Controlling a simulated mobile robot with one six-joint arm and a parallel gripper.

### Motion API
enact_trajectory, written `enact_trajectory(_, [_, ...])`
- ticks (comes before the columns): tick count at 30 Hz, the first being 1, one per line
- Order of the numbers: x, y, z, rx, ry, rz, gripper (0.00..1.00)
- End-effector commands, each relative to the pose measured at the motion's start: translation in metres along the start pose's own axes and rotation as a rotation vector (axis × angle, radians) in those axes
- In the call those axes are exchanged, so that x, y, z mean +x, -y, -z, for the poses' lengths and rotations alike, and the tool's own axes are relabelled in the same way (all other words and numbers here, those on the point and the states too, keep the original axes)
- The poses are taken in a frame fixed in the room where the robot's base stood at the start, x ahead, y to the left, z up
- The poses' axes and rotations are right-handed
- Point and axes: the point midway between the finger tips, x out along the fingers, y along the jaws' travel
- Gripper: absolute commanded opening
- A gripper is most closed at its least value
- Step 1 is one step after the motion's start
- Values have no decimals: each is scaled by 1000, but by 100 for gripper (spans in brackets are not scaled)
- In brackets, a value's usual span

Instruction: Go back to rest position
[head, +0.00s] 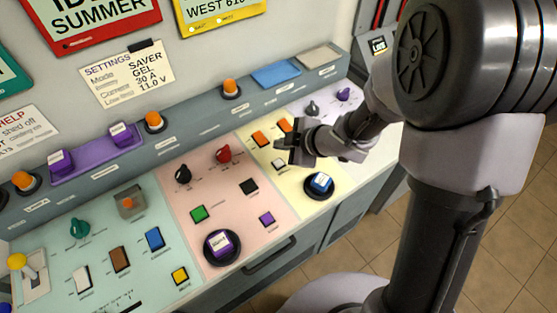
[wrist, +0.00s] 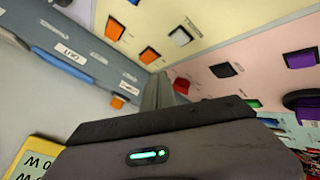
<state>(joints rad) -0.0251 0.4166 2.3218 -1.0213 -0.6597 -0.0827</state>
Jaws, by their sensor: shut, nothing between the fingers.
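My gripper (head: 284,147) is shut and empty. In the head view it hovers over the yellow section of the control panel (head: 302,195), at the end of my arm, which comes in from the right. In the wrist view the gripper (wrist: 158,90) points across the panel. The panel's red knob and yellow-section switches show beyond it. My arm hides part of the panel's right end in the head view.
A red knob (head: 223,155), a black knob (head: 183,174) and orange switches (head: 261,139) stand close to the gripper. Signs hang on the wall behind. Tiled floor (head: 352,246) is clear at right.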

Motion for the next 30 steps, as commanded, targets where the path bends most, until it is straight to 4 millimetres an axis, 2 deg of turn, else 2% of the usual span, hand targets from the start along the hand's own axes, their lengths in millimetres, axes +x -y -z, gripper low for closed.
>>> enact_trajectory(14, [-2, -4, -1, 10, 12, -11, 0])
enact_trajectory(17, [-33, -35, -15, 128, 123, -124, 0])
enact_trajectory(18, [-60, -52, -25, 236, 201, -207, 0])
enact_trajectory(20, [-115, -67, -40, 474, 316, -348, 0])
enact_trajectory(21, [-155, -62, -48, 673, 376, -431, 0])
enact_trajectory(22, [-182, -51, -50, 824, 405, -476, 0])
enact_trajectory(23, [-204, -35, -50, 975, 420, -506, 0])
enact_trajectory(24, [-226, -9, -44, 1169, 422, -521, 0])
enact_trajectory(27, [-254, 52, -12, 1555, 373, -468, 0])
enact_trajectory(30, [-261, 89, 17, 1759, 322, -379, 0])
